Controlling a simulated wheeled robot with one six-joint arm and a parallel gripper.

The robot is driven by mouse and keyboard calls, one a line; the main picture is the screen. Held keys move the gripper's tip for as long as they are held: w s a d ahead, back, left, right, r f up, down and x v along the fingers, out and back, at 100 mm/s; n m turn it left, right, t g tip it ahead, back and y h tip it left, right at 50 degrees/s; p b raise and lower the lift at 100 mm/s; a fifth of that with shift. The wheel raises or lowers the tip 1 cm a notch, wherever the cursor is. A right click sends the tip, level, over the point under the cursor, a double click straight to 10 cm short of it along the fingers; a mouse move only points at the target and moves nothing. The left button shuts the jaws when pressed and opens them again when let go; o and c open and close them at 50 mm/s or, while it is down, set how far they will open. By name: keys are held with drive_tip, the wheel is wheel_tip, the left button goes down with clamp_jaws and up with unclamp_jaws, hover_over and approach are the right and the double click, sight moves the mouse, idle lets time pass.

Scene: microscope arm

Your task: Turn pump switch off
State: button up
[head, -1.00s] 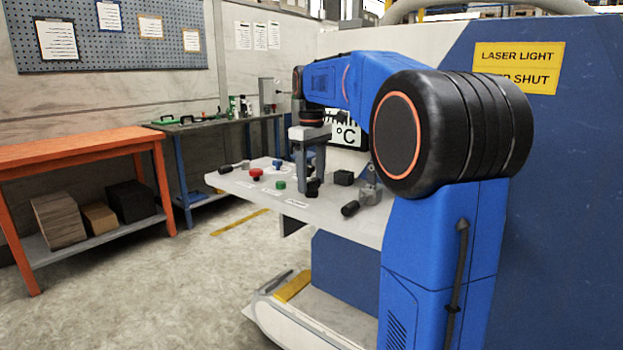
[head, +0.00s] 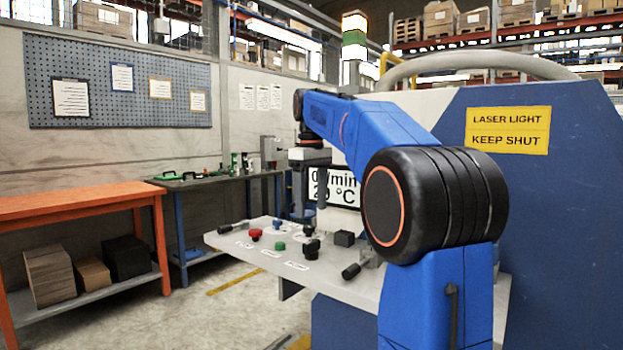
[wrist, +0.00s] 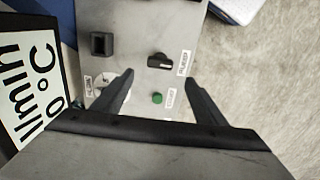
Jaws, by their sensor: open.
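The pump switch is a black rotary knob (head: 311,249) on the grey control shelf (head: 225,241). In the wrist view the knob (wrist: 160,61) has its bar lying roughly left to right, beside a white label that appears to read PUMP. My gripper (head: 310,210) is above the knob, pointing down, apart from it and empty. In the wrist view my gripper (wrist: 160,78) has its two dark fingers spread wide, with the knob showing between and beyond the tips. Which setting the knob is at I cannot tell.
Near the knob are a green button (head: 279,246), a red button (head: 255,235), a blue knob (head: 277,224), a black block (head: 344,238) and a black-handled lever (head: 351,271). A display (head: 335,187) stands behind. An orange bench (head: 85,200) is at left.

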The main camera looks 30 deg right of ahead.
wheel_tip(320, 180, up, 7)
idle(0.3)
idle(0.5)
drive_tip(key=s+a+f+m+t, duration=0.1)
drive_tip(key=s+a+f, duration=0.4)
drive_tip(key=s+f, duration=0.5)
drive_tip(key=s+a+f+m+t, duration=0.1)
drive_tip(key=s+a+f, duration=0.4)
drive_tip(key=s+f, duration=0.5)
drive_tip(key=s+a+f+m+t, duration=0.2)
drive_tip(key=s+a+f, duration=0.3)
drive_tip(key=s+f, duration=0.5)
wheel_tip(320, 180, down, 7)
drive_tip(key=shift+a+f+t, duration=0.1)
drive_tip(key=shift+a+t, duration=0.15)
drive_tip(key=shift+t, duration=0.15)
